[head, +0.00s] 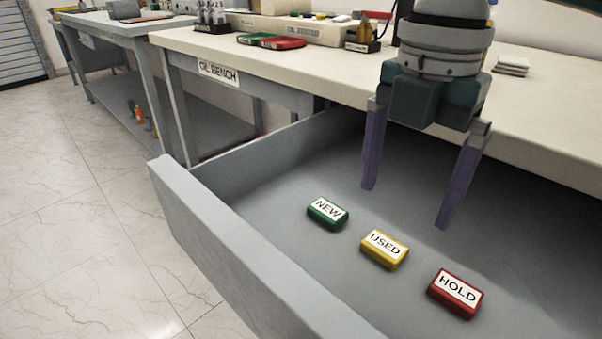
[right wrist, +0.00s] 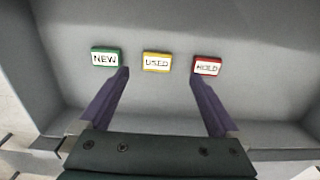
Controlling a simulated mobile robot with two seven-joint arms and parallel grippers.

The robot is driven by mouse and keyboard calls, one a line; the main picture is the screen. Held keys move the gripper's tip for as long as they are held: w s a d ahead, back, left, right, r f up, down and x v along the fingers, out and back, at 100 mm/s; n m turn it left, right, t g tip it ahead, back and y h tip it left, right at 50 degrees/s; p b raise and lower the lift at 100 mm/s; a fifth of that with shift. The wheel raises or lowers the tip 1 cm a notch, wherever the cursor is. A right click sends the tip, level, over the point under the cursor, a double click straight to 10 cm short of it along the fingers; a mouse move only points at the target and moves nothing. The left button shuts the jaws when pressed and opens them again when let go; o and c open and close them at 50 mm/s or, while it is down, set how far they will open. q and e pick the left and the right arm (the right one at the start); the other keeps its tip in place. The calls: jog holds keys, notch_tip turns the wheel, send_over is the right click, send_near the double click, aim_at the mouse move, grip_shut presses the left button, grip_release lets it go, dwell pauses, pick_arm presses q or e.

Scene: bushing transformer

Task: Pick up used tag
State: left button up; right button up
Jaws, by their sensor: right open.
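The used tag (head: 385,249) is a small yellow block with a white label reading USED. It lies on the floor of an open grey drawer, between the green NEW tag (head: 327,213) and the red HOLD tag (head: 455,293). My right gripper (head: 405,207) is open and empty above the drawer, its two purple fingers pointing down. In the right wrist view the used tag (right wrist: 156,62) lies ahead of the gap between the fingertips (right wrist: 159,76), and nothing is between them. My left gripper is not in view.
The drawer's front wall (head: 240,255) rises beside the tags. The oil bench top (head: 540,110) overhangs the drawer at the back right. On the bench are a red and green item (head: 272,41) and a white stack (head: 511,65). The drawer floor around the tags is clear.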

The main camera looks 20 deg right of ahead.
aim_at(387, 242)
jog(key=f, duration=0.2)
jog(key=f+b, duration=0.1)
jog(key=f, duration=0.2)
jog(key=f+b, duration=0.1)
jog(key=f, duration=0.1)
jog(key=shift+w+a+f, duration=0.1)
jog(key=shift+a+f, duration=0.05)
jog(key=shift+a, duration=0.1)
jog(key=c, duration=1.4)
jog(key=shift+r, duration=0.25)
